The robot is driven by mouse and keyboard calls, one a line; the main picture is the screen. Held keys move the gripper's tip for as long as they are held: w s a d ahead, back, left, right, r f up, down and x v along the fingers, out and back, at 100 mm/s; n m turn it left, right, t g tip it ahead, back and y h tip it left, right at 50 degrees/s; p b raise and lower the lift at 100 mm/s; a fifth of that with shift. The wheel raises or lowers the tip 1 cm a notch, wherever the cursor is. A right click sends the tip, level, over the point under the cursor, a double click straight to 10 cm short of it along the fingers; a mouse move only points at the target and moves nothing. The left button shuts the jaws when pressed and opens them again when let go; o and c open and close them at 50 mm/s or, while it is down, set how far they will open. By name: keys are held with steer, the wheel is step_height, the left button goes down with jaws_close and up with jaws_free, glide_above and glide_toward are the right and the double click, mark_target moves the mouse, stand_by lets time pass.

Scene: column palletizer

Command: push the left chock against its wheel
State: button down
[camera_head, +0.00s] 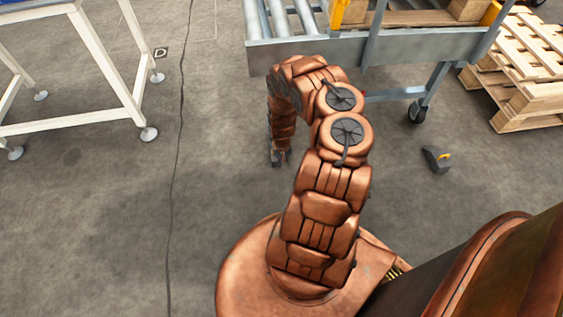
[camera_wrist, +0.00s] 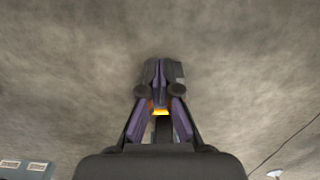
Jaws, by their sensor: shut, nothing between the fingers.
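My gripper (camera_head: 280,160) is shut and points down close to the floor, left of the conveyor cart's (camera_head: 330,48) front right leg. In the wrist view its fingers (camera_wrist: 158,70) are together and a dark body lies between them and the wrist. A yellow-orange patch (camera_wrist: 160,105) shows between the finger links; I cannot tell whether it is the left chock. The left chock and its wheel are not clearly seen in the head view, where my arm covers that area. Another chock, dark with a yellow mark (camera_head: 436,159), lies on the floor near the right caster wheel (camera_head: 417,112).
A white-legged table (camera_head: 110,70) stands at the left on round feet. Wooden pallets (camera_head: 525,65) are stacked at the right. The floor around my gripper looks clear.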

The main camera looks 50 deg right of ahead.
steer(key=shift+r, duration=0.55)
steer(key=shift+r, duration=0.1)
